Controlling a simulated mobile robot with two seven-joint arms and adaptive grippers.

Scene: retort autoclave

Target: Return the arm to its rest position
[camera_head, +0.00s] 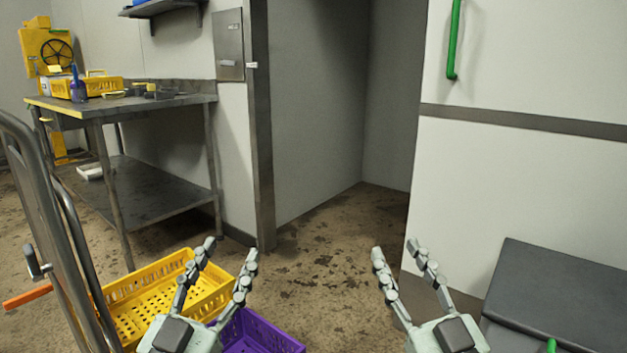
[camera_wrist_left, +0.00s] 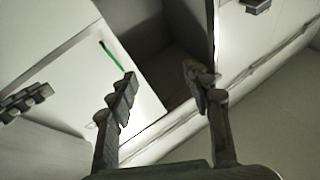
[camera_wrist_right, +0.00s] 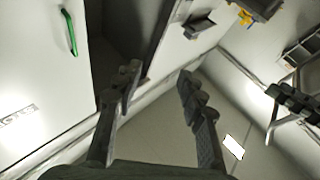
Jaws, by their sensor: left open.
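My left gripper (camera_head: 231,250) is at the bottom centre-left of the head view, fingers pointing up and spread apart. It is open and empty, in front of the yellow and purple crates. My right gripper (camera_head: 396,250) is at the bottom centre-right, also with fingers spread and nothing between them. In the left wrist view the left fingers (camera_wrist_left: 160,85) stand apart with only the wall and doorway behind. In the right wrist view the right fingers (camera_wrist_right: 160,85) stand apart and empty too.
A yellow crate (camera_head: 140,300) and a purple crate (camera_head: 262,338) sit low at the left. A metal cart frame (camera_head: 45,215) stands at the left edge, a steel table (camera_head: 150,100) behind it. A dark-lidded box (camera_head: 560,295) is at the lower right. The doorway floor (camera_head: 335,240) is clear.

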